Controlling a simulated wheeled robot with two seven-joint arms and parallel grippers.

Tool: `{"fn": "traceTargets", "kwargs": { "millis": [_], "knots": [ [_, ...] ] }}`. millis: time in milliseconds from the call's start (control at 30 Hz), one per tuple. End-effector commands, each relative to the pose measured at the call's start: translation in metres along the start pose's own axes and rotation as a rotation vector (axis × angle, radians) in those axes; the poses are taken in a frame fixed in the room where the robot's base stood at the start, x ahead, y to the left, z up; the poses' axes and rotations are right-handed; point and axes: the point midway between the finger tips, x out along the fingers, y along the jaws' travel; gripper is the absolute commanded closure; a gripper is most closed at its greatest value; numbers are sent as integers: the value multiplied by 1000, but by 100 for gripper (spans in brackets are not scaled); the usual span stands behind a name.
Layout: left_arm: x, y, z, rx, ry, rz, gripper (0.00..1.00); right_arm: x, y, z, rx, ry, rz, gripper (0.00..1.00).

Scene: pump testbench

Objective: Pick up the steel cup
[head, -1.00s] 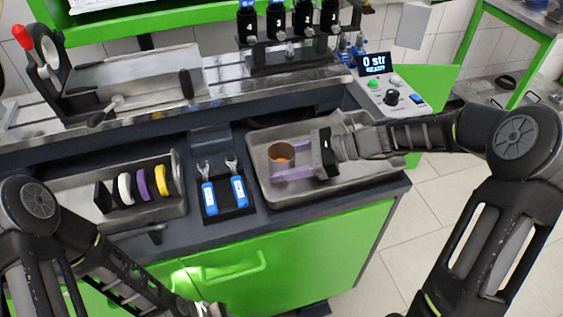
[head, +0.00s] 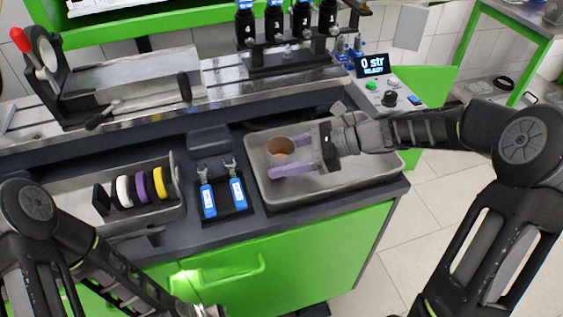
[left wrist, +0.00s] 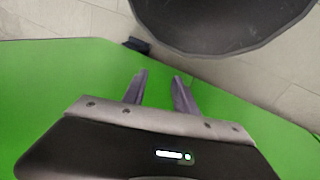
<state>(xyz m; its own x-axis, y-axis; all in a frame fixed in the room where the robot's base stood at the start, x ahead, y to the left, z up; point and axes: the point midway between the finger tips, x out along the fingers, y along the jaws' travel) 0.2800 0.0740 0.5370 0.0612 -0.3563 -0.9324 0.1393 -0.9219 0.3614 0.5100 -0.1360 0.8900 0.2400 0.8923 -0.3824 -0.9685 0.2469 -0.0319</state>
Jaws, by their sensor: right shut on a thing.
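The steel cup (head: 280,148), a small round cup with a brownish inside, is over the left part of the metal tray (head: 262,190) in the head view. My right gripper (head: 285,156) comes in from the right, its purple fingers on either side of the cup, shut on it. The near finger hides the cup's lower side, so I cannot tell how far its base is above the tray floor. In the left wrist view, my left gripper (left wrist: 160,86) has its fingers apart with nothing between them, before a green surface.
Left of the tray stand two blue-handled tools (head: 222,193) in a black holder. A rack with black, white, purple and yellow rings (head: 142,187) is further left. A control box (head: 388,97) with a display and knobs stands behind the tray at right.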

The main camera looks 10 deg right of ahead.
Motion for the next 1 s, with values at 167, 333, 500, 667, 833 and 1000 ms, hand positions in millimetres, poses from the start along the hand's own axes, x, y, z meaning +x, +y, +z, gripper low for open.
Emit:
{"fn": "traceTargets", "kwargs": {
  "millis": [167,333,500,667,833,1000],
  "knots": [
    [-1,0,0,0,0,0,66,-7,-1,18,-3,0,-1,90],
    [-2,1,0,0,0,0,66,-14,-2,34,-2,0,-1,90],
    [-1,0,0,0,0,0,66,-20,7,39,0,2,-1,90],
    [1,0,0,0,0,0,66,-25,25,37,0,1,0,90],
    [2,-1,0,0,0,0,66,-32,48,35,0,1,-2,90],
    [3,-1,0,0,0,0,66,-40,73,33,0,1,-2,90]
  ]
}}
